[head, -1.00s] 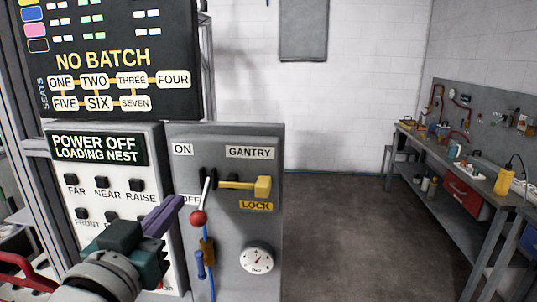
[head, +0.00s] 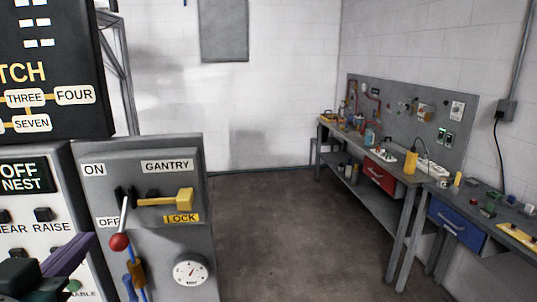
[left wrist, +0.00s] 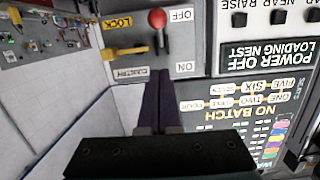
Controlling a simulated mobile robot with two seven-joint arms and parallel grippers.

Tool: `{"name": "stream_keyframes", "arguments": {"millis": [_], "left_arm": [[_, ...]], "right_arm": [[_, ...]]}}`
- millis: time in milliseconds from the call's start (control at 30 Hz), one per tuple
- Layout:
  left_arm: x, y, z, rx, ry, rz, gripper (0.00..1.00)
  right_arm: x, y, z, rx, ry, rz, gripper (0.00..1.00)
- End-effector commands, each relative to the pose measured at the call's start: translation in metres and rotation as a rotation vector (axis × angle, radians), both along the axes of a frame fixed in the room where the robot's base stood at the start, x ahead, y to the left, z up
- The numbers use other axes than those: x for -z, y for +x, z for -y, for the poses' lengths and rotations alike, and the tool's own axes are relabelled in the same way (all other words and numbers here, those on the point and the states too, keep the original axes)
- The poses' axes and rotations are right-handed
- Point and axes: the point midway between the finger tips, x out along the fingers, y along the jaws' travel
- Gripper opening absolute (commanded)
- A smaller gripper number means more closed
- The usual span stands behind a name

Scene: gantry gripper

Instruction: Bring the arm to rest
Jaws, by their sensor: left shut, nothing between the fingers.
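My left gripper (head: 70,255) is at the lower left of the head view, in front of the white button panel (head: 38,218). Its purple fingers are together and empty; they also show in the left wrist view (left wrist: 160,95), which is upside down. The grey gantry box (head: 146,218) stands to its right. On the box, the red-knobbed lever (head: 119,241) points down toward OFF, and the yellow lock handle (head: 184,198) lies level above the LOCK label. The fingers look apart from the lever. My right gripper is not in view.
A black display board (head: 50,70) hangs over the button panel. A workbench (head: 365,165) with tools and a red drawer stands along the right wall, with a second bench (head: 490,230) nearer. The concrete floor (head: 270,230) between the box and the benches is clear.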

Motion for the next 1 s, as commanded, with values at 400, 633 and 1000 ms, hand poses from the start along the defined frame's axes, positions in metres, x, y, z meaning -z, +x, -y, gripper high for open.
{"name": "stream_keyframes", "arguments": {"millis": [400, 633, 1000], "left_arm": [[-0.031, -0.149, 0.068, 0.220, -0.032, -0.858, 0.00], [-0.044, -0.212, 0.085, 0.304, -0.022, -1.094, 0.00], [-0.044, -0.217, 0.085, 0.308, -0.021, -1.115, 0.00]], "right_arm": [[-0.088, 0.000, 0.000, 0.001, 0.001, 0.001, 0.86], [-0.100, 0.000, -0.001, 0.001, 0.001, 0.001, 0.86], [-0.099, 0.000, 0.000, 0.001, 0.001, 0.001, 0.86]]}}
